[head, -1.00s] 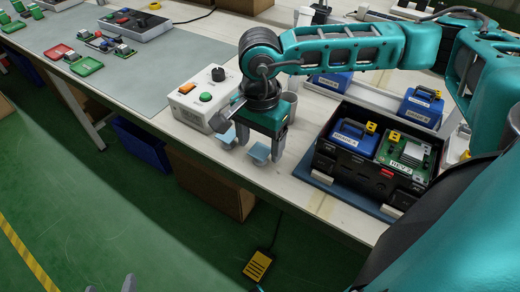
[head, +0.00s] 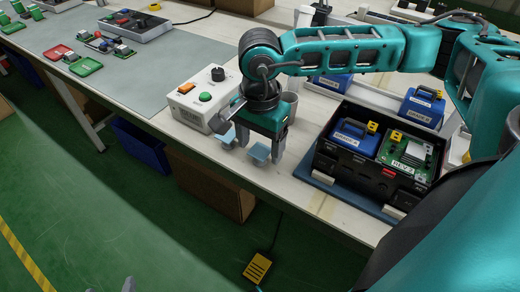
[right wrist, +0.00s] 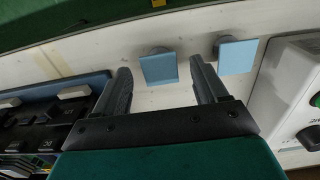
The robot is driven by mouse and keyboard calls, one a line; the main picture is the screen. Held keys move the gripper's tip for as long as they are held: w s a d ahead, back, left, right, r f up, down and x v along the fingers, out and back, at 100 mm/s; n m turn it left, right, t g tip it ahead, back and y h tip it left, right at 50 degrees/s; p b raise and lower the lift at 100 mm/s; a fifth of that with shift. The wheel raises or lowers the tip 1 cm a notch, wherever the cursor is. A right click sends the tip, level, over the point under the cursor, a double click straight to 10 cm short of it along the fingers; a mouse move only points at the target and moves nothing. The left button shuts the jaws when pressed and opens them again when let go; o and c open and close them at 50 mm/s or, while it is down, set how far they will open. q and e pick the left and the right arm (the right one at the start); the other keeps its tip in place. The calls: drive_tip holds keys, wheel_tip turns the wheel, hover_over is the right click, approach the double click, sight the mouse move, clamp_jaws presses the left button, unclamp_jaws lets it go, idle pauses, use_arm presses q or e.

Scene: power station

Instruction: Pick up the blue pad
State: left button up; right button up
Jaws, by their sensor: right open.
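Two light blue square pads stand near the table's front edge, each with a round grey part behind it. In the head view the right-hand pad (head: 259,152) is between the fingers of my right gripper (head: 261,146), and the other pad (head: 228,137) is just left of it. In the right wrist view the first pad (right wrist: 158,69) shows between the open fingertips of the right gripper (right wrist: 160,67), with a gap on both sides. The second pad (right wrist: 237,57) is outside the right finger. Grey tips at the head view's bottom edge look like my left gripper (head: 109,286), mostly cut off.
A control box (head: 205,97) with a green button stands left of the right gripper. A black crate (head: 342,167) with blue and green modules stands to the right on a blue mat (head: 342,194). A grey cup (head: 289,105) is behind the gripper. A yellow-marked pedal (head: 257,268) lies on the floor.

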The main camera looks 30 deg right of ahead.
drive_tip(key=c, duration=1.1)
